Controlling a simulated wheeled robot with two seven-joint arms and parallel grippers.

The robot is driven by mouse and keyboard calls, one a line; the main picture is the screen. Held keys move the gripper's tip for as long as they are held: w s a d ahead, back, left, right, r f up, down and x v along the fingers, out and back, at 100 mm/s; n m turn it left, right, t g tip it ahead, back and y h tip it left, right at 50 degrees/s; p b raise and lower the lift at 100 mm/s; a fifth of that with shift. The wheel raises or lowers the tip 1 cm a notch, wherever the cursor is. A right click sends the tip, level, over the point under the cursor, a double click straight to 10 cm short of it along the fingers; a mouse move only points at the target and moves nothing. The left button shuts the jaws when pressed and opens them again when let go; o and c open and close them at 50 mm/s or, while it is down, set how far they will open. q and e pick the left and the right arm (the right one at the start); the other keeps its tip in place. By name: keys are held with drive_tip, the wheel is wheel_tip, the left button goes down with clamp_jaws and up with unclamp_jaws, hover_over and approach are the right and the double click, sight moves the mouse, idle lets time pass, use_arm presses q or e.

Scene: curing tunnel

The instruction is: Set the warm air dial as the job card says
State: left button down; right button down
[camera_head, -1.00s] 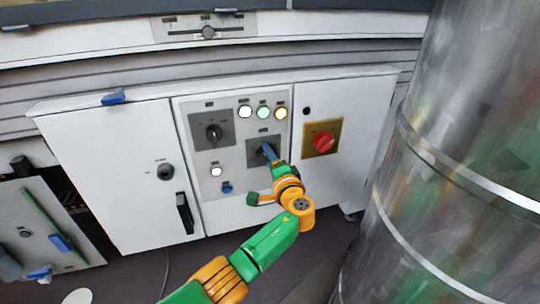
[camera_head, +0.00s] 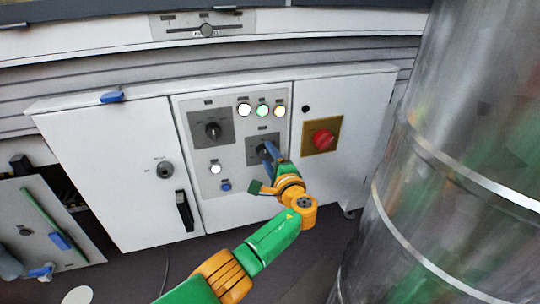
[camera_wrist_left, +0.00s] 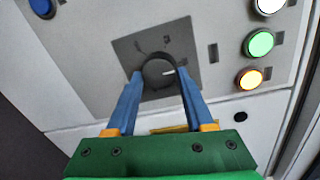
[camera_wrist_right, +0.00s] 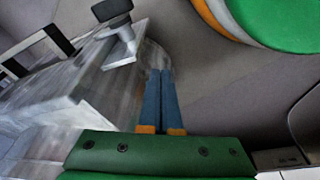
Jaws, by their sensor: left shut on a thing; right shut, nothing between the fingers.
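My left gripper (camera_head: 268,150) is at the lower right dial of the white cabinet's control panel. In the left wrist view, its blue fingers stand on both sides of the dark round dial knob (camera_wrist_left: 158,72) and are shut on it. A light pointer mark shows on the knob, and the scale marks on its grey plate (camera_wrist_left: 126,46) are too small to read. A second black dial (camera_head: 213,130) sits on a grey plate to the upper left. The dial labels are unreadable, and I cannot make out a job card. My right gripper (camera_wrist_right: 160,100) is shut and empty, away from the panel.
White, green and amber lamps (camera_head: 262,111) are lit above the held dial. A red knob (camera_head: 322,138) on a yellow plate is to its right. A large metal cylinder (camera_head: 450,150) fills the right side. An open panel (camera_head: 50,225) stands at lower left.

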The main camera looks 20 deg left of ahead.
sight(266, 152)
use_arm(q)
drive_tip(key=shift+a, duration=0.15)
drive_tip(key=c, duration=0.5)
unclamp_jaws()
drive_tip(key=shift+c, duration=0.2)
drive_tip(key=shift+o, duration=1.3)
drive_tip(key=shift+s+a+r, duration=0.1)
drive_tip(key=shift+s+a, duration=0.05)
use_arm(e)
drive_tip(key=shift+s+a, duration=0.1)
drive_tip(key=shift+s, duration=0.05)
drive_tip(key=shift+r, duration=0.15)
use_arm(q)
drive_tip(key=p+v, duration=0.2)
drive_tip(key=v, duration=0.1)
drive_tip(key=shift+s+d+r+p, duration=0.1)
drive_tip(key=shift+d+r+p, duration=0.1)
drive_tip(key=shift+p, duration=0.2)
drive_tip(key=p+v, duration=0.1)
drive_tip(key=v, duration=0.2)
drive_tip(key=shift+s+d+f, duration=0.1)
drive_tip(key=shift+s+d, duration=0.05)
drive_tip(key=shift+s, duration=0.3)
use_arm(e)
drive_tip(key=s+d+f, duration=0.1)
drive_tip(key=s+f, duration=0.3)
drive_tip(key=f, duration=0.2)
drive_tip(key=shift+s+d, duration=0.35)
